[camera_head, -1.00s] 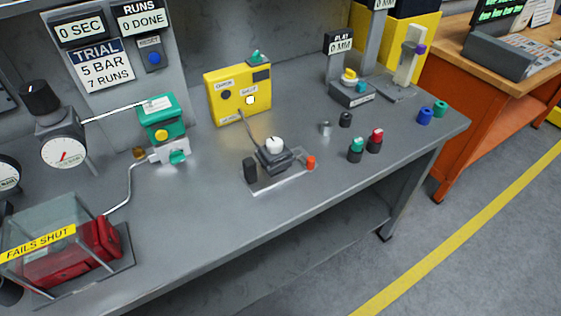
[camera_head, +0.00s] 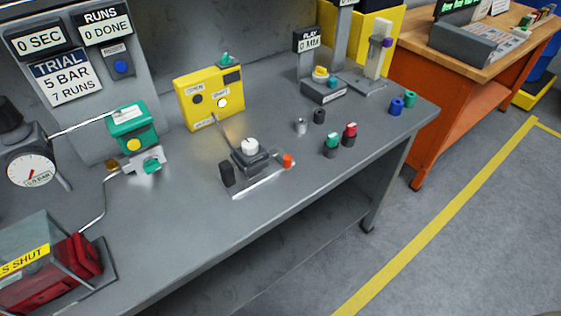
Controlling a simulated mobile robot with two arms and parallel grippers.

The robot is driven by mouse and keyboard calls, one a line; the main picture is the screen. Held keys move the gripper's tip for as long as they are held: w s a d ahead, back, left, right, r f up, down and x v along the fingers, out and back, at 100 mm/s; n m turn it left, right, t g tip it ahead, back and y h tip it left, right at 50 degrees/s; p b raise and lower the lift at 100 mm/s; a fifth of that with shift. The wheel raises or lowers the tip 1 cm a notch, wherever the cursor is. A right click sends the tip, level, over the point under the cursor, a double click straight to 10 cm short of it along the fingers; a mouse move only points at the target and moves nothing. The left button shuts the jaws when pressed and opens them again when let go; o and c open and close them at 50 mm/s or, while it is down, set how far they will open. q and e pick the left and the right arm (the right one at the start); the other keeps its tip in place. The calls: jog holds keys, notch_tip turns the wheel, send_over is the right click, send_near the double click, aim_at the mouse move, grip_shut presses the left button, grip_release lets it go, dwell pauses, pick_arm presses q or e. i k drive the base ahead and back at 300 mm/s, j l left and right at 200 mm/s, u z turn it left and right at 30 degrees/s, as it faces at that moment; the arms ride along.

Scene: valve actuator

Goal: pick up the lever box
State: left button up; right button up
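No thing in view carries a readable "lever box" label. A small dark box with a white round top (camera_head: 250,155) sits on a pale metal plate (camera_head: 262,184) in the middle of the grey bench; it may be the lever box. A thin rod or cable runs from it up toward a yellow box (camera_head: 209,97) with labels, a dark button and a lit white button. A black block (camera_head: 227,174) stands at the plate's left end and an orange cylinder (camera_head: 288,161) at its right end. Neither of my grippers is in view.
A green unit (camera_head: 132,126), a gauge (camera_head: 31,168) and a red part under a clear cover (camera_head: 62,268) occupy the bench's left. Several small coloured cylinders stand right of centre, including a red-topped one (camera_head: 349,134). The bench's front strip is clear. An orange bench (camera_head: 440,110) stands to the right.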

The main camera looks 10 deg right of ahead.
aim_at(250, 171)
jog(key=i+l+u, duration=0.15)
jog(key=l+u, duration=0.2)
jog(key=l, duration=0.2)
jog(key=i+l+u, duration=0.1)
jog(key=l+u, duration=0.2)
jog(key=l, duration=0.2)
jog(key=l+u, duration=0.35)
jog(key=l, duration=0.25)
